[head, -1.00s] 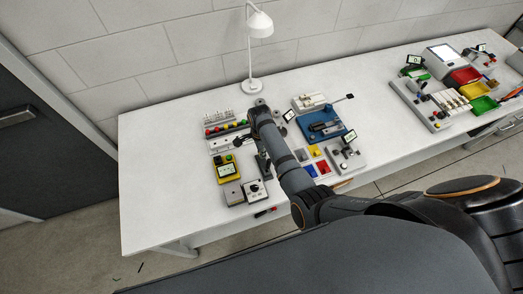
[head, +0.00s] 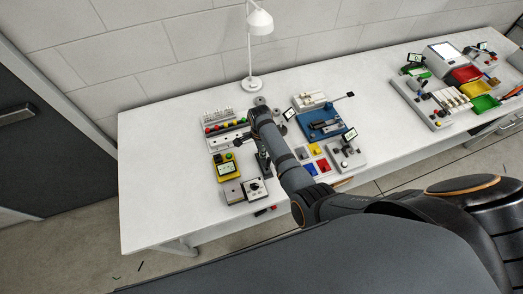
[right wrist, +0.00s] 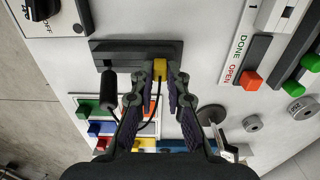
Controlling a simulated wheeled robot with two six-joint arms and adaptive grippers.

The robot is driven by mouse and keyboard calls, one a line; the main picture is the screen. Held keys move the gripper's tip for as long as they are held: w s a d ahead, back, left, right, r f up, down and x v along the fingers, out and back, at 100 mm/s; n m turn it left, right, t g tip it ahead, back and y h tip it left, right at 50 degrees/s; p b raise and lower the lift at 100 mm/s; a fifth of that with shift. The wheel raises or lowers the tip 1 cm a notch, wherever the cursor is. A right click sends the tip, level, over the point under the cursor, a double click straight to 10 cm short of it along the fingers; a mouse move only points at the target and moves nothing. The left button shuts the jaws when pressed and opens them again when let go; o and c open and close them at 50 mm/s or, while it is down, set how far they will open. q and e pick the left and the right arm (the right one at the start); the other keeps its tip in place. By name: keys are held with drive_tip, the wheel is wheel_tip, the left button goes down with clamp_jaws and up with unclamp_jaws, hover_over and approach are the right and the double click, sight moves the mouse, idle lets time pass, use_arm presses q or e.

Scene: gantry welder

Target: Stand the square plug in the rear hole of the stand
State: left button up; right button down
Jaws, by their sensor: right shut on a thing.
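In the right wrist view, my right gripper (right wrist: 161,82) is shut on a small yellow square plug (right wrist: 160,68) with a dark cable hanging from it. The plug is at the dark grey bar-shaped stand (right wrist: 135,47), over its right part in that view. I cannot tell whether it is in a hole or just in front of one. A black cylindrical plug (right wrist: 109,84) with a cable is at the left part of the stand. In the head view, my right gripper (head: 264,162) points down over the bench, largely hidden by my arm. My left gripper is out of view.
A switch box (head: 255,190) and a yellow device (head: 226,167) stand close by. Coloured bins (head: 316,159) and a blue fixture (head: 322,124) are to the right. The bench's left end is clear.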

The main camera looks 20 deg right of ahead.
idle(0.3)
drive_tip(key=c, duration=1.3)
unclamp_jaws()
drive_tip(key=shift+o, duration=0.2)
